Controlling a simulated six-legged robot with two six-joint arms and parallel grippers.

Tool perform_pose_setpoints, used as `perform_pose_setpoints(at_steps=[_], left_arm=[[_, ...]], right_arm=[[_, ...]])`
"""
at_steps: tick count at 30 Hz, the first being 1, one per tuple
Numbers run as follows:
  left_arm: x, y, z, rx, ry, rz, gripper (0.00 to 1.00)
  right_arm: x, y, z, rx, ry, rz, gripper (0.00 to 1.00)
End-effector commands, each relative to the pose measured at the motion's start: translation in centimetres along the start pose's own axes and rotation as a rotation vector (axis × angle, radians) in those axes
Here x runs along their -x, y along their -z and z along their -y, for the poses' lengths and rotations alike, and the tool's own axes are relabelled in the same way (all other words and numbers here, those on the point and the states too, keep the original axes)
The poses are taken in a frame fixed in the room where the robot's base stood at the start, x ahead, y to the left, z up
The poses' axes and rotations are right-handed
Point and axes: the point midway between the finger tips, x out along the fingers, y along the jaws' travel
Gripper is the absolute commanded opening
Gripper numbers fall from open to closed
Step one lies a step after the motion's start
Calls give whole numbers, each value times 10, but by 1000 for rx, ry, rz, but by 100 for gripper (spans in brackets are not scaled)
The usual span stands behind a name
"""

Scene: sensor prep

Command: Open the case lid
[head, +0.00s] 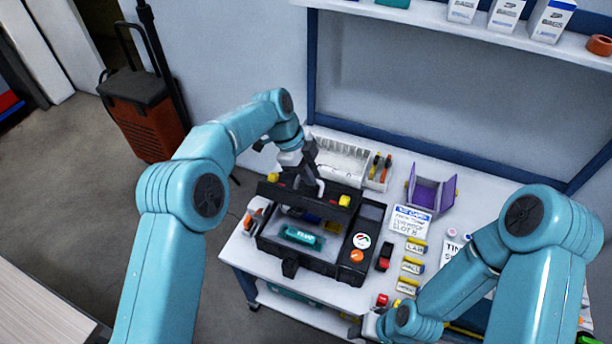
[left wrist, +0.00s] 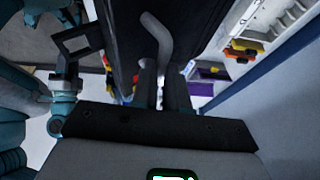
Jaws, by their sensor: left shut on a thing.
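The black case (head: 330,262) sits on the white bench, with a teal labelled pack (head: 301,236) showing inside its tray. Its dark lid (head: 300,192) is raised, seen nearly edge-on, with yellow latches at both ends. My left gripper (head: 313,178) is shut on the grey curved lid handle (head: 320,188). In the left wrist view, the handle (left wrist: 157,38) runs into the dark fingers (left wrist: 160,88) in front of the dark lid. My right gripper (head: 357,328) is at the bottom of the head view, small and dark, its jaws unclear.
A white rack (head: 340,158) stands behind the case. A purple open holder (head: 431,192), a printed card (head: 410,220) and yellow-topped labels (head: 412,265) lie to the right. An orange-handled item (head: 252,219) is left of the case. A shelf (head: 480,28) with boxes hangs above.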

Motion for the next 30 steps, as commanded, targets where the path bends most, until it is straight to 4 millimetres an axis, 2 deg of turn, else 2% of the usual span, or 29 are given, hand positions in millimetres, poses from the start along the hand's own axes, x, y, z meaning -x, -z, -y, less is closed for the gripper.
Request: perform_pose_setpoints(at_steps=[14,15,17,18,30], left_arm=[[-7,-4,3,4,-3,5,0],[-7,-4,3,4,-4,5,17],[-7,-4,3,4,-5,4,36],[-7,-3,3,4,-4,4,39],[-3,-1,4,2,-1,2,39]], right_arm=[[2,0,1,0,0,0,43],[2,0,1,0,0,0,43],[2,0,1,0,0,0,43],[2,0,1,0,0,0,43],[3,0,1,0,0,0,43]])
